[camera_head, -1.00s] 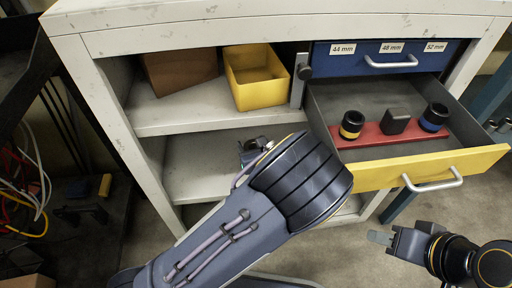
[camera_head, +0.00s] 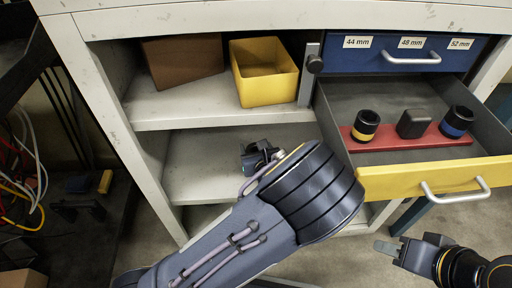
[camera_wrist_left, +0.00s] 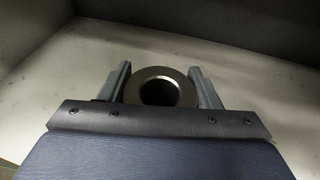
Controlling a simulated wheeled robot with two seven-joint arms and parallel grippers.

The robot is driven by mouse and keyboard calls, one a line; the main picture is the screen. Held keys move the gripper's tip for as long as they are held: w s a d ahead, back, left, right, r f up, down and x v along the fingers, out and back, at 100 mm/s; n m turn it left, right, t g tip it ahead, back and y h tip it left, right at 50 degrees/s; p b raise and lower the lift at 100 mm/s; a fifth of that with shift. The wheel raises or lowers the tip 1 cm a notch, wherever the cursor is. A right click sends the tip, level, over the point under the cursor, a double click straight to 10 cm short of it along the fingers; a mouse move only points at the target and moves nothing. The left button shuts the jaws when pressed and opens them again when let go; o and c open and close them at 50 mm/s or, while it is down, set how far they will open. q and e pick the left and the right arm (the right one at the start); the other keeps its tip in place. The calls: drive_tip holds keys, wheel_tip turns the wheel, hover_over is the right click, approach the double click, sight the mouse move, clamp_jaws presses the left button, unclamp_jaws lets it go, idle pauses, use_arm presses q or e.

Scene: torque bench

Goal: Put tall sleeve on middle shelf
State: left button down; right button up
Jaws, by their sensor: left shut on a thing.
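My left gripper (camera_head: 262,156) reaches into the cabinet at the middle shelf (camera_head: 198,165), below the shelf with the bins. In the left wrist view its fingers (camera_wrist_left: 160,88) are shut on a dark metal tall sleeve (camera_wrist_left: 160,73), whose round open end faces the camera. A pale shelf surface lies beyond the sleeve; I cannot tell whether the sleeve touches it. In the head view my forearm and wrist hide most of the sleeve. My right gripper (camera_head: 388,247) is low at the right, away from the shelves; its finger opening is unclear.
A brown box (camera_head: 183,62) and a yellow bin (camera_head: 264,75) stand on the upper shelf. At right, an open yellow-fronted drawer (camera_head: 425,182) holds a red rack (camera_head: 440,137) with two dark sockets and a dark block. The middle shelf's left part is clear.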

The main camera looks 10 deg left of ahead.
use_arm(q)
drive_tip(key=shift+w+r, duration=0.1)
drive_tip(key=shift+c, duration=2.3)
unclamp_jaws()
drive_tip(key=shift+f, duration=0.2)
drive_tip(key=shift+r, duration=0.15)
